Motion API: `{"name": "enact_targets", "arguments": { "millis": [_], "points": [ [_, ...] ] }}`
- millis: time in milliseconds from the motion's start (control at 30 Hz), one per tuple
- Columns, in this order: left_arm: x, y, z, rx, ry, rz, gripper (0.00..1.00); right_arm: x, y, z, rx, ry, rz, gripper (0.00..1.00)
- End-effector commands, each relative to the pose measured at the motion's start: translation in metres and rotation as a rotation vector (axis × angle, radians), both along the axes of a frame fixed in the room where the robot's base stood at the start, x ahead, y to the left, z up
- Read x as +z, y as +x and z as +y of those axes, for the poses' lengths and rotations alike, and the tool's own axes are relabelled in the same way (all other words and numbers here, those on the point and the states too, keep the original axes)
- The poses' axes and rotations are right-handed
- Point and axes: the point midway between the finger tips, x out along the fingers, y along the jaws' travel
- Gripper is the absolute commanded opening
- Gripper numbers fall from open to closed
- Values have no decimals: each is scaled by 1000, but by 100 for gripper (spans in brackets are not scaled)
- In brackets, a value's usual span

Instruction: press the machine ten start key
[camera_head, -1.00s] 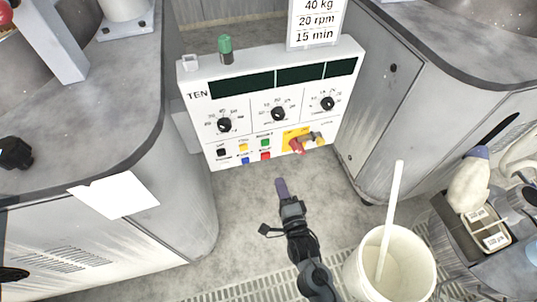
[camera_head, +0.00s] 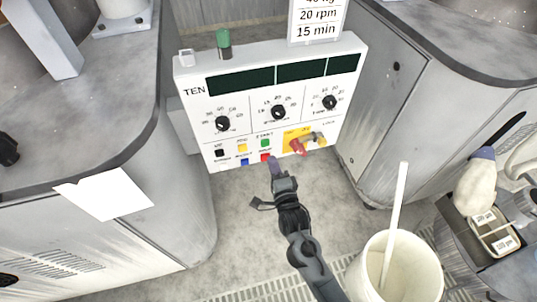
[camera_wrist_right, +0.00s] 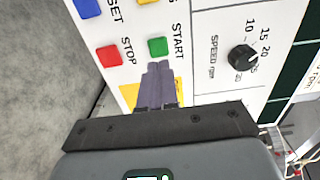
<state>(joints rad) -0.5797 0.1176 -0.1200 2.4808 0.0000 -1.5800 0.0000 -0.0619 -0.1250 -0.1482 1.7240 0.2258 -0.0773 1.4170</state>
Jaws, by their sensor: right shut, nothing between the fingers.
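The control panel labelled TEN (camera_head: 194,91) stands upright ahead. Its green START key (camera_head: 265,143) is in the lower middle, above the red STOP key (camera_head: 265,157); in the right wrist view the START key (camera_wrist_right: 158,47) lies just beyond my fingertips. My right gripper (camera_head: 275,162) is shut and empty, its purple fingers pointing at the lower panel; they also show in the right wrist view (camera_wrist_right: 158,72). Whether the tips touch the panel I cannot tell. My left gripper is not in view.
A red switch on a yellow plate (camera_head: 298,146) sits right of the keys. Black knobs (camera_head: 278,112) are above. A white bucket with a stick (camera_head: 400,275) stands at lower right. Grey machine cabinets (camera_head: 385,130) flank the panel.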

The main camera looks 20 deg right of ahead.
Motion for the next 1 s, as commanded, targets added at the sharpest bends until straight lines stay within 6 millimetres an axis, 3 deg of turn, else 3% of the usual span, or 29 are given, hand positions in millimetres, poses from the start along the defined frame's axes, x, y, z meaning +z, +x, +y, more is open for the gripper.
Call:
{"name": "enact_targets", "arguments": {
  "millis": [200,400,867,1000],
  "points": [
    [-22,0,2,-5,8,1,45,-3,35,-3,-1,-1,-3,0],
    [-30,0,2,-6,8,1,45,-1,51,-5,0,0,-1,0],
    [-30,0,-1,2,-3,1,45,0,55,-5,-1,0,0,0],
    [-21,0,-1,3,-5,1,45,3,56,-23,-28,0,1,0]
  ]
}}
